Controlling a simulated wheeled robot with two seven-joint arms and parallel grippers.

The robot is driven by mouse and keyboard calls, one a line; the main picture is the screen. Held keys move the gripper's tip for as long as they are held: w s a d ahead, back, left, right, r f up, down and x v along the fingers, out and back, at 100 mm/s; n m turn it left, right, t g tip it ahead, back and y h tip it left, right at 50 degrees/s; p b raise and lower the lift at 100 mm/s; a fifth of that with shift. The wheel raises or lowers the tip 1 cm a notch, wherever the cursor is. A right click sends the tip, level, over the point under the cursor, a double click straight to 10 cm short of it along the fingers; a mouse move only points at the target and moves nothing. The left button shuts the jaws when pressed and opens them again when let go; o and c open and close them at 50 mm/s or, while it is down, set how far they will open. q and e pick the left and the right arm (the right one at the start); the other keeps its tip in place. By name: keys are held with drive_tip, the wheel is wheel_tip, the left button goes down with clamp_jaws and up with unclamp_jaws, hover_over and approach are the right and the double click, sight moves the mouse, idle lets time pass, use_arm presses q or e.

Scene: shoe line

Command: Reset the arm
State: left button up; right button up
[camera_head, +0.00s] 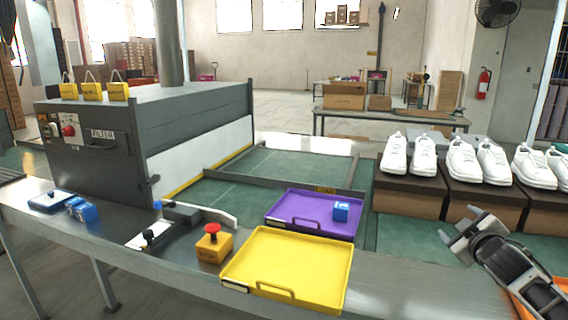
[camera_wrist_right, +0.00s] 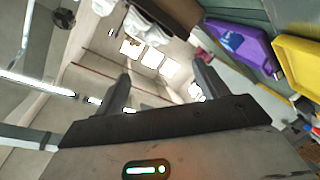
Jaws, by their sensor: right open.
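My right gripper (camera_head: 466,236) is at the right of the head view, raised in front of the shoe boxes. Its fingers stand apart and nothing is between them. In the right wrist view my right gripper (camera_wrist_right: 160,85) shows two spread dark fingers with empty space between them. My left gripper is not in the head view.
A yellow tray (camera_head: 290,262) and a purple tray (camera_head: 285,209) holding a blue item (camera_head: 341,211) lie on the bench. A red-button box (camera_head: 213,245) stands left of them. White shoes (camera_head: 424,156) stand on boxes (camera_head: 405,192) at right. A grey machine (camera_head: 110,135) is at left.

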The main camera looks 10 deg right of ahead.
drive_tip(key=s+a+f+y, duration=0.1)
drive_tip(key=a+f, duration=0.2)
drive_tip(key=f, duration=0.1)
drive_tip(key=s+a+f+y, duration=0.1)
drive_tip(key=a+f, duration=0.2)
drive_tip(key=a, duration=0.1)
drive_tip(key=s+a+f+g+y, duration=0.1)
drive_tip(key=a+f, duration=0.2)
drive_tip(key=f, duration=0.1)
drive_tip(key=shift+s+a+f, duration=0.35)
drive_tip(key=shift+s+a, duration=0.05)
drive_tip(key=s+a+f+g+y, duration=0.25)
drive_tip(key=s+a+f, duration=0.6)
drive_tip(key=a, duration=0.45)
drive_tip(key=s+a+f+m+y, duration=0.2)
drive_tip(key=s+a+m+y, duration=0.1)
drive_tip(key=s+a, duration=1.1)
drive_tip(key=shift+a+g, duration=0.45)
drive_tip(key=shift+a, duration=0.6)
